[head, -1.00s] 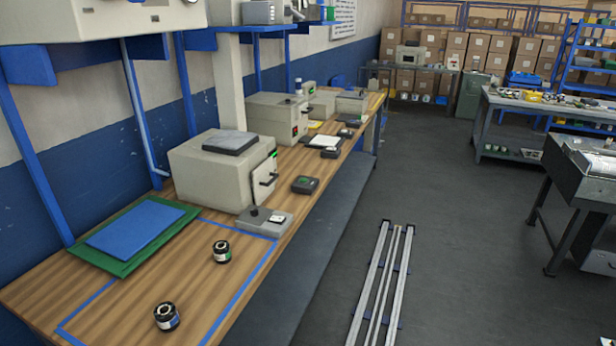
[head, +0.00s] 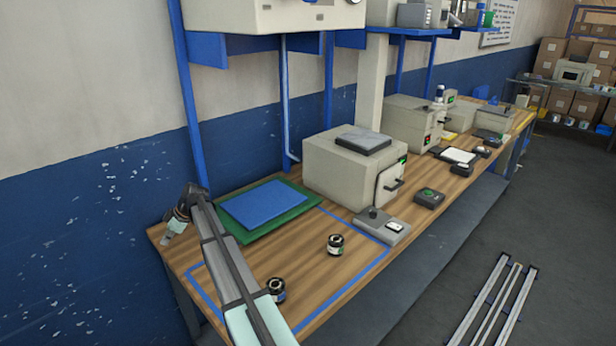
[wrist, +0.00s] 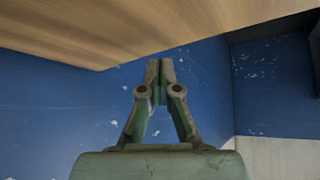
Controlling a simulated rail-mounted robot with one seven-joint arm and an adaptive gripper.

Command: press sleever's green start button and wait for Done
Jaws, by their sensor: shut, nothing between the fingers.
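A beige box-shaped machine (head: 345,175) with a small green-lit display and a side door stands on the wooden bench; I cannot read a label naming it the sleever. A small dark box with a round green button (head: 428,194) sits on the bench to its right. No readable "Done" shows. My arm reaches from the bottom to the bench's left end, where its wrist end points down, well apart from the button. In the wrist view my gripper (wrist: 160,68) is shut and empty, with bench wood above it and the blue wall behind.
Two dark round jars (head: 335,244) stand inside a blue tape outline. A blue sheet on a green mat (head: 301,203) lies behind them. A grey block with a knob (head: 384,226) sits before the machine. More machines stand farther along; overhead shelving is above. Floor rails lie right.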

